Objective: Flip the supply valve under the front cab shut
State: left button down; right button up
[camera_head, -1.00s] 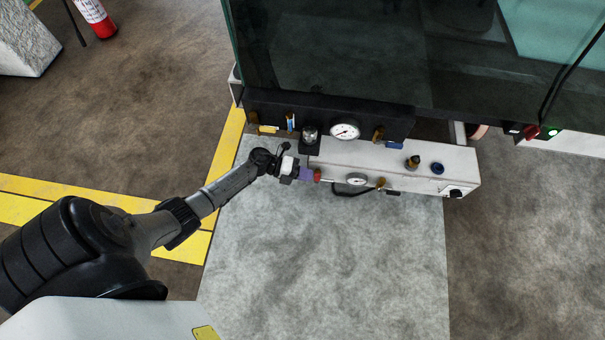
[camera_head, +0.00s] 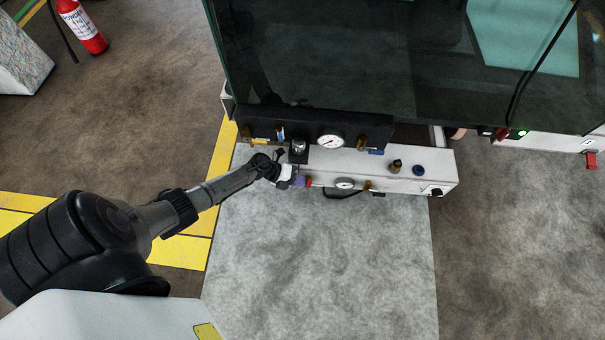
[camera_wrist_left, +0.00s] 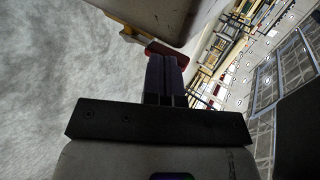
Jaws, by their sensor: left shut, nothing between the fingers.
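The white valve box (camera_head: 430,172) sits under the glass front cab (camera_head: 290,60). My left gripper (camera_head: 302,182) is at the left end of its front side, with purple fingers shut. A red valve handle (camera_head: 310,182) is at the fingertips. In the left wrist view the shut fingers (camera_wrist_left: 167,75) end at this red handle (camera_wrist_left: 168,52), with nothing gripped between them. They look very near or touching it; I cannot tell which. A yellow lever (camera_head: 260,141) and a blue lever (camera_head: 376,152) show on the dark panel above. My right gripper is not in view.
A round gauge (camera_head: 330,141) is on the dark panel and a smaller gauge (camera_head: 344,184) on the box front. A brass knob (camera_head: 396,166) and a blue knob (camera_head: 418,170) are on top. The grey floor mat (camera_head: 320,260) in front is clear. A fire extinguisher (camera_head: 80,25) stands far left.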

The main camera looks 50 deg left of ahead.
pick_arm(q)
jog(key=shift+s, duration=0.1)
jog(key=s+a+r+p, duration=0.2)
jog(key=s+a+p, duration=0.2)
jog(key=s+a, duration=0.7)
jog(key=shift+s+a+r, duration=0.15)
jog(key=shift+a+r, duration=0.15)
dwell(0.4)
jog(key=w+d+b, duration=0.1)
jog(key=w+d+r+t+h+b, duration=0.1)
jog(key=b, duration=0.1)
jog(key=shift+d+r, duration=0.1)
jog(key=shift+r, duration=0.2)
